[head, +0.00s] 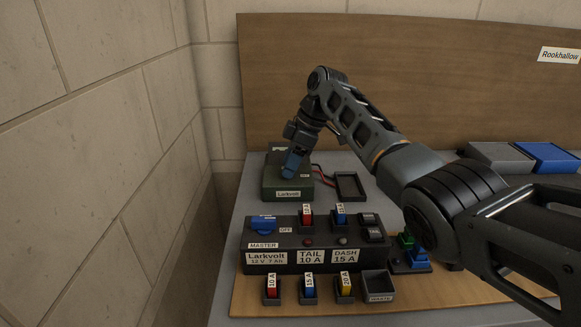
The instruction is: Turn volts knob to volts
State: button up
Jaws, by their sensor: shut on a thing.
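The fingers appear closed on the knob at the box's top face. Red leads (319,172) run from the box's right side.
A black panel (290,240) in front carries a blue master switch (263,222), fuses and rockers. Loose fuses (309,288) stand in holders on the wooden board. A black tray (350,187) is right of the green box. A stone wall (100,150) is close on the left.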

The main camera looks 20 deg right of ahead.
jog(key=shift+n, duration=0.3)
jog(key=o, duration=1.1)
jog(key=shift+c, duration=0.2)
jog(key=w+b+v, duration=0.1)
jog(key=v, duration=0.6)
jog(key=shift+s+r, duration=0.4)
jog(key=shift+r, duration=0.05)
jog(key=shift+d, duration=0.15)
